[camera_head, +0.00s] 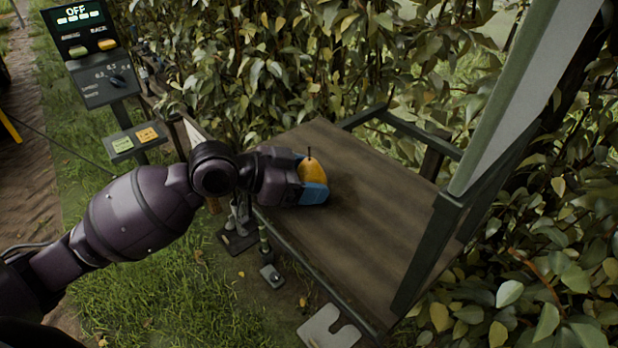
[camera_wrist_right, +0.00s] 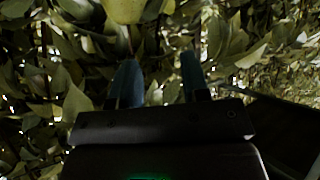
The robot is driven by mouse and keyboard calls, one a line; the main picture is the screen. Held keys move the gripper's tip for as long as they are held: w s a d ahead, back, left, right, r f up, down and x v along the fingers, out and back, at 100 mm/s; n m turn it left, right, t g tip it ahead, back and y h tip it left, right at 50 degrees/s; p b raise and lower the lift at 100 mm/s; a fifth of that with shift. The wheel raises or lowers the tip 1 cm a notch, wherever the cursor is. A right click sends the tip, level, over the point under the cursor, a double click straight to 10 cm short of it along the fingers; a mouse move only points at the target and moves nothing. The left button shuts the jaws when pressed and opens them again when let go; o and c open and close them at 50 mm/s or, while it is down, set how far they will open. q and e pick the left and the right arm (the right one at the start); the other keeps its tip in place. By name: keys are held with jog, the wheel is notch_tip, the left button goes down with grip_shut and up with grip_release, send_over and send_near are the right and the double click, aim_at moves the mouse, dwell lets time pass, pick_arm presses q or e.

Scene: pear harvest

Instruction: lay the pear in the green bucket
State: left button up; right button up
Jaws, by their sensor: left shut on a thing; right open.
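My left gripper (camera_head: 313,190) reaches in from the left and is shut on a yellow-orange pear (camera_head: 308,170), stem upward, over the brown tabletop. Whether the pear touches the tabletop is hard to tell. My right gripper (camera_wrist_right: 157,80) shows in the right wrist view, with its two blue fingers apart and nothing between them. A pale yellow-green rounded thing (camera_wrist_right: 124,8), perhaps another pear, is cut off by the top edge there, beyond the fingers. No green bucket shows in either view.
The tabletop (camera_head: 370,190) is bare around the pear. A green frame post (camera_head: 425,255) rises at its right edge. Leafy bushes (camera_head: 225,70) stand behind. A control panel (camera_head: 90,55) reading OFF stands at upper left. Leaves surround my right fingers.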

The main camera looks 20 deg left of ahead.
pick_arm(q)
jog(key=shift+f, duration=0.1)
jog(key=o, duration=1)
